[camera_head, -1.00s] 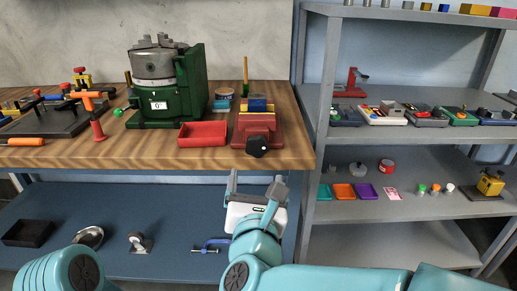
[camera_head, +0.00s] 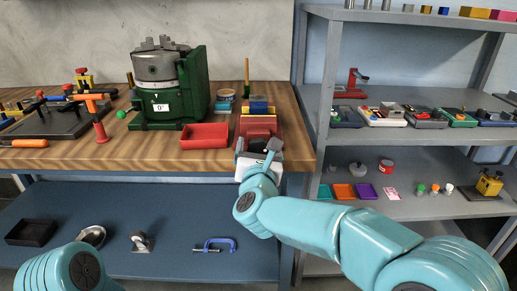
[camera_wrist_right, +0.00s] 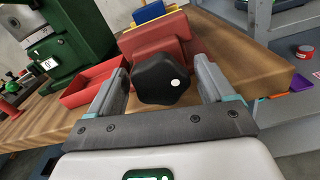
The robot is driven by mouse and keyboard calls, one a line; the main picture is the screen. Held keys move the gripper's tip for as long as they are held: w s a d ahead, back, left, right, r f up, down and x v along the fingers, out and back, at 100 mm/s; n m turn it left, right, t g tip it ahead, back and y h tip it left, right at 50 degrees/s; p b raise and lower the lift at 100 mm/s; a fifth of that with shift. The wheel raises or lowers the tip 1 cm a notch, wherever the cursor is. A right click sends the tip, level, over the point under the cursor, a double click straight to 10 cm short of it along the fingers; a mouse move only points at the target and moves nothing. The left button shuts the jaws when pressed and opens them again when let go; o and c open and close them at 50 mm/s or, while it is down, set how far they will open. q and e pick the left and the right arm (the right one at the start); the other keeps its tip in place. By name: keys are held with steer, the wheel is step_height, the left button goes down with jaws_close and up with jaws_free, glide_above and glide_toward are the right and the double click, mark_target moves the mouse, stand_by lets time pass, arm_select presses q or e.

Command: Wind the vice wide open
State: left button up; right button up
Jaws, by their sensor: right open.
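The red vice (camera_head: 259,123) sits at the right front corner of the wooden bench, with a blue and a yellow piece at its top. In the right wrist view the red vice body (camera_wrist_right: 165,45) stands behind its black knob (camera_wrist_right: 158,80), which carries a white dot. My right gripper (camera_wrist_right: 162,78) is open, with one finger on each side of the knob; I cannot tell whether they touch it. In the head view my right gripper (camera_head: 264,155) hides most of the knob. My left arm shows at the lower left, but its gripper is not in view.
A red tray (camera_head: 205,136) lies just left of the vice, with a green machine (camera_head: 170,85) behind it. A grey shelf unit (camera_head: 322,120) stands close on the right. A blue clamp (camera_head: 216,244) lies on the lower shelf.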

steer(key=c, duration=1)
